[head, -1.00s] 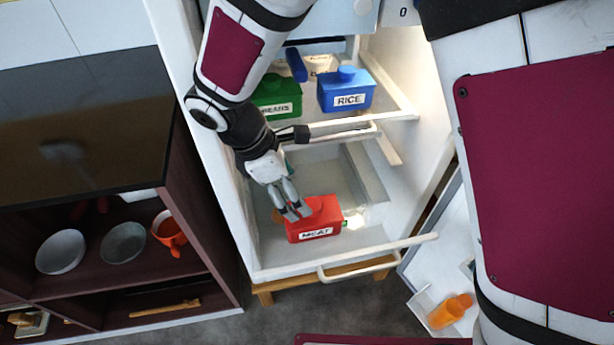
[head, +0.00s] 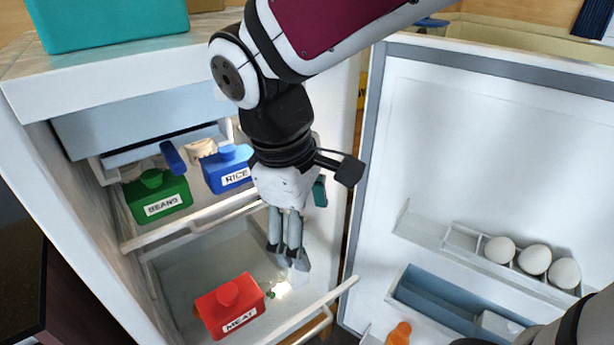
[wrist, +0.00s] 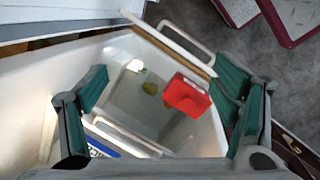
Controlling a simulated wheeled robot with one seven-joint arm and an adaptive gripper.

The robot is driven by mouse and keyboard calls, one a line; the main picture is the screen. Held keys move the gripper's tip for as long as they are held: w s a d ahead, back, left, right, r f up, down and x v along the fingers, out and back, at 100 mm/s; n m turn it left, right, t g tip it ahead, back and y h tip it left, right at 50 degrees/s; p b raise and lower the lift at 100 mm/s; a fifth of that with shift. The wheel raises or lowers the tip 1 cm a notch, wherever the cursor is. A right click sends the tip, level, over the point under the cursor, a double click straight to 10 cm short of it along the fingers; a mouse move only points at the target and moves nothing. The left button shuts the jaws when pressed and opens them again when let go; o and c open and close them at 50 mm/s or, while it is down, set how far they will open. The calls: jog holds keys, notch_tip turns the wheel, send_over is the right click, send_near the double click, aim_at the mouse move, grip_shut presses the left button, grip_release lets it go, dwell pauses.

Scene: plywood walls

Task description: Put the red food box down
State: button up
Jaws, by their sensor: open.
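The red food box (head: 230,304), labelled MEAT, stands in the fridge's lower drawer (head: 190,266), towards its front. It also shows in the wrist view (wrist: 187,96), clear of the fingers. My gripper (head: 288,262) is above the right part of the drawer, up and to the right of the box in the head view. In the wrist view its fingers (wrist: 160,105) are spread wide with nothing between them. My gripper does not touch the box.
On the shelf above are a green BEANS box (head: 158,195) and a blue RICE box (head: 228,168). The open fridge door (head: 470,150) stands at the right, holding several eggs (head: 534,259) and an orange bottle (head: 399,334). A small green item (wrist: 149,88) lies in the drawer.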

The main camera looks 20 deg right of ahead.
jog(key=s+d+r+m+y, duration=0.1)
jog(key=s+d+m, duration=0.2)
jog(key=s, duration=0.4)
jog(key=s+d+r+m+t+y, duration=0.1)
jog(key=s+d+m, duration=0.2)
jog(key=s+m, duration=0.3)
jog(key=shift+s+r+m+y, duration=0.15)
jog(key=shift+s+m+y, duration=0.15)
jog(key=shift+s, duration=0.05)
notch_tip(320, 180, up, 13)
jog(key=t+p, duration=0.2)
jog(key=p, duration=0.9)
jog(key=shift+d+t+p, duration=0.3)
jog(key=shift+t+p, duration=0.05)
jog(key=shift+t, duration=0.05)
jog(key=shift+w+r, duration=0.1)
jog(key=shift+w, duration=0.05)
